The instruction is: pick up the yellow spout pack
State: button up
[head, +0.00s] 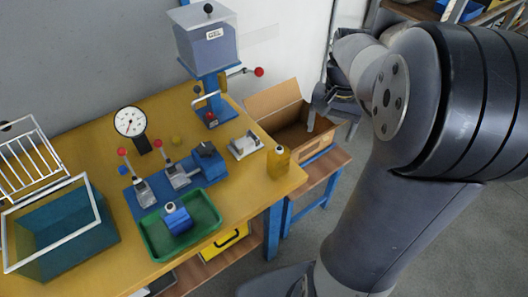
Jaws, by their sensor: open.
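The yellow spout pack (278,161) stands upright near the right front corner of the table (262,190), with a small dark cap on top. My gripper (320,104) is up and to the right of the pack, in front of the open cardboard box in the picture. It is open and clear of the pack. Part of the gripper is hidden by my own arm, and its fingertips are small and hard to make out.
A white metal piece (244,145) lies just left of the pack. A gel dispenser (207,48) stands behind it. A green tray (180,228) holds a blue part. An open cardboard box (290,115) sits on a lower bench. A water tank (62,238) is at left.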

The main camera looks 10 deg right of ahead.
aim_at(279, 160)
jog(key=i+l+u, duration=0.1)
jog(key=l+u, duration=0.3)
jog(key=l, duration=0.35)
jog(key=l+u, duration=0.45)
jog(key=l, duration=0.3)
